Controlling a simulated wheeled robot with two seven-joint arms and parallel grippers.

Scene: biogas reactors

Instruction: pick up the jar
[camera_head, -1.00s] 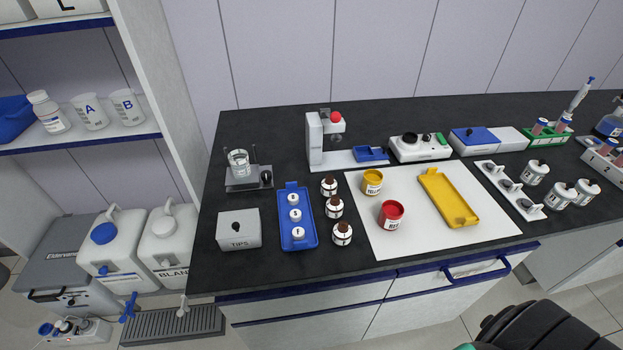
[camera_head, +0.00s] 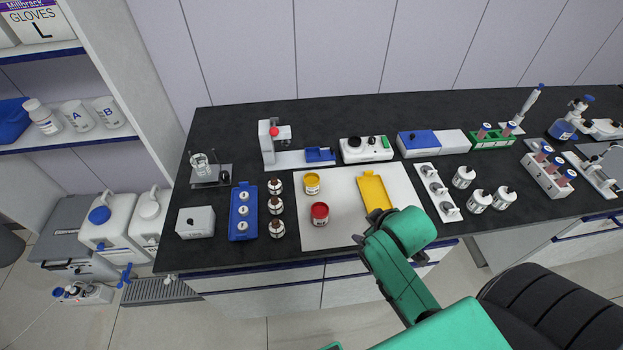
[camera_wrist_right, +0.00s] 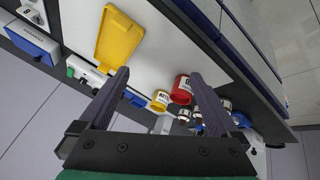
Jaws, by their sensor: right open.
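A red jar (camera_head: 320,213) stands upright on a white mat (camera_head: 340,233), with a yellow jar (camera_head: 312,183) behind it. Both also show in the right wrist view, the red jar (camera_wrist_right: 182,90) and the yellow jar (camera_wrist_right: 161,100), framed between the open fingers. My right gripper (camera_wrist_right: 159,75) is open and empty. In the head view the right gripper (camera_head: 361,239) is at the mat's front edge, right of the red jar and apart from it. My left gripper is not in view.
A yellow tray (camera_head: 372,190) lies on the mat beside the jars, partly behind my right wrist. Several brown bottles (camera_head: 276,206) and a blue rack (camera_head: 234,212) stand left of the mat. A white strip rack (camera_head: 434,188) lies right of it. Instruments line the back of the bench.

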